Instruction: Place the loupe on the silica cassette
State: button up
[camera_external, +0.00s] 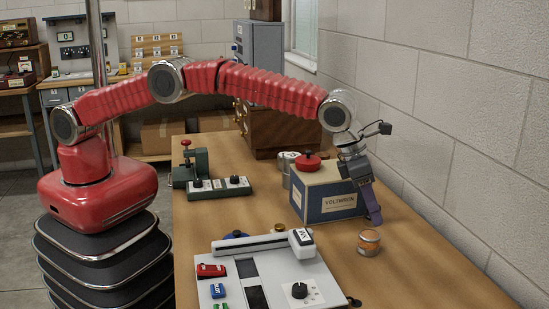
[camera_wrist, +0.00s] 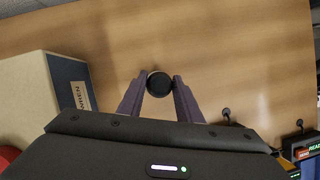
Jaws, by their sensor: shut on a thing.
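My gripper (camera_wrist: 159,86) points down and is shut on a small, dark, round thing with a thin brassy edge, which I take to be the loupe (camera_wrist: 159,84). In the external view my gripper (camera_external: 374,220) hides it. Just below the fingertips stands a short, round orange canister with a pale label (camera_external: 369,243), perhaps the silica cassette. It is upright on the table. The wrist view does not show it apart from the held thing. I cannot tell whether the two touch.
A blue and cardboard box (camera_external: 327,194) stands close behind and left of my gripper; it also shows in the wrist view (camera_wrist: 42,100). A grey instrument panel (camera_external: 280,275) lies at the front left. A block wall (camera_external: 455,110) runs along the right. The table's right front is clear.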

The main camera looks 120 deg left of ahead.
jog(key=shift+f, duration=1.55)
jog(key=o, duration=1)
jog(key=shift+f, duration=0.1)
jog(key=shift+v, duration=6.1)
